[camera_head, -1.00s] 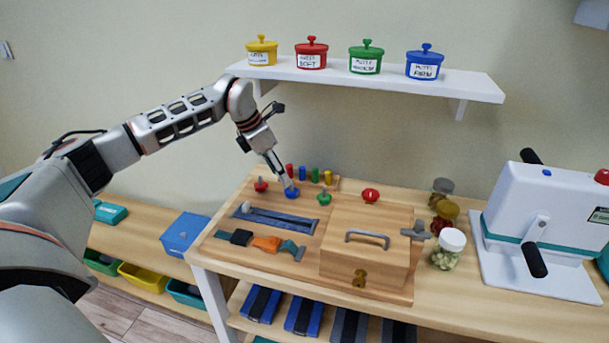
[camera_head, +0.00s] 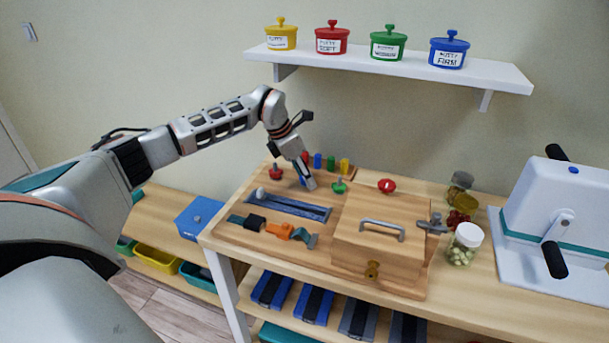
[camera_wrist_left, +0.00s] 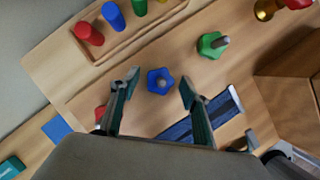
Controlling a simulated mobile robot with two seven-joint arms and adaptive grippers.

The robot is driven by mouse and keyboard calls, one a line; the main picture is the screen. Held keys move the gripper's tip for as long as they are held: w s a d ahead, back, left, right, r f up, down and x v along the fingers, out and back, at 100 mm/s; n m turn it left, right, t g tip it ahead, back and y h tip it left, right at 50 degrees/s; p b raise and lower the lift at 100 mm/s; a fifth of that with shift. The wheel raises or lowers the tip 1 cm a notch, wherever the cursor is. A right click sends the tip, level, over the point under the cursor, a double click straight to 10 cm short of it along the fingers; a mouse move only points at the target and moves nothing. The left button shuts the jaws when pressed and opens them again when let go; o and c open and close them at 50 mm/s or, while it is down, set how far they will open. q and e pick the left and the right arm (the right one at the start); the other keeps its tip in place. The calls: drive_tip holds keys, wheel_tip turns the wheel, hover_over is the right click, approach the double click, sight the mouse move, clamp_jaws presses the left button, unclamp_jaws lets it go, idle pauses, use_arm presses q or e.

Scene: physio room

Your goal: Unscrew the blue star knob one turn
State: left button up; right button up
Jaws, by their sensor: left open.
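The blue star knob (camera_wrist_left: 160,80) sits on the wooden board (camera_wrist_left: 130,118), with its bolt end at its centre. In the head view the knob is mostly hidden by my left gripper (camera_head: 309,184), which reaches down over it. In the left wrist view my left gripper (camera_wrist_left: 158,86) is open, with one finger on each side of the knob and a gap on both sides. A green star knob (camera_wrist_left: 212,45) is to the right of it. A red star knob (camera_head: 276,173) stands to the left in the head view. My right gripper is not in view.
Coloured pegs (camera_head: 330,163) stand in a rack just behind the knobs. A zipper strip (camera_head: 290,206) and buckle straps (camera_head: 270,228) lie in front. A wooden box (camera_head: 380,245) with a handle is at the right. Jars (camera_head: 465,243) stand further right.

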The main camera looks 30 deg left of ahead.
use_arm(q)
drive_tip(key=c, duration=1.1)
